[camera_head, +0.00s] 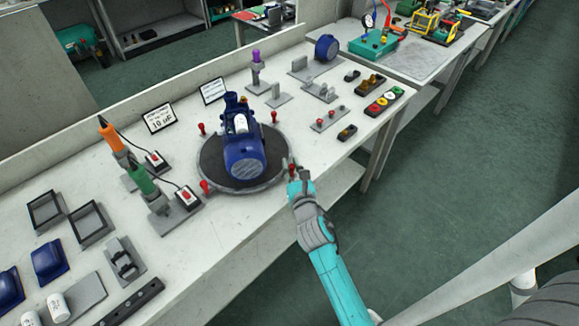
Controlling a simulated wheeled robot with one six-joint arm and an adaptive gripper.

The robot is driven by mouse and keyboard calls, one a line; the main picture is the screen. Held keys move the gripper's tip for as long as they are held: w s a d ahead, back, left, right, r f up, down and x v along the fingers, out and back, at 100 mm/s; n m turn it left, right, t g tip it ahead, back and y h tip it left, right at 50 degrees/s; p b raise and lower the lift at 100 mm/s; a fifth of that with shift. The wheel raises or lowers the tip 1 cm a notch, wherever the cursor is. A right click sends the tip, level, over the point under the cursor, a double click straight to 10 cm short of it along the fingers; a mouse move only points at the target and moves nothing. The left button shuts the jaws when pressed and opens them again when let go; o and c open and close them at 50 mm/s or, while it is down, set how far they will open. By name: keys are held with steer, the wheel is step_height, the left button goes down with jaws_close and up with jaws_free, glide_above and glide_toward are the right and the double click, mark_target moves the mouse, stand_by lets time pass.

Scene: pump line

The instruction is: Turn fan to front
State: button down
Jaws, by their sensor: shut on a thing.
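A blue motor pump (238,150) with a white capacitor on it sits on a round dark turntable (212,162) on the white bench. The end with the round ribbed blue cover, which looks like the fan end, points toward the near edge of the bench. Red knobs stand around the turntable's rim, one at the near left (206,186). My gripper (292,173) is at the right side of the rim, shut on the red knob (292,167) there. The fingers partly hide this knob and their exact contact is too small to see.
An orange and a green screwdriver (140,178) stand in holders left of the turntable. Small fixtures, a button panel (384,101) and a round blue part (326,47) stand to the right. Blue covers and trays lie at the near left. The floor on the right is clear.

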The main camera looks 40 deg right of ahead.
steer(key=shift+d+f, duration=0.15)
stand_by(0.3)
steer(key=c, duration=1)
jaws_free()
steer(key=shift+s, duration=0.1)
steer(key=v, duration=1.2)
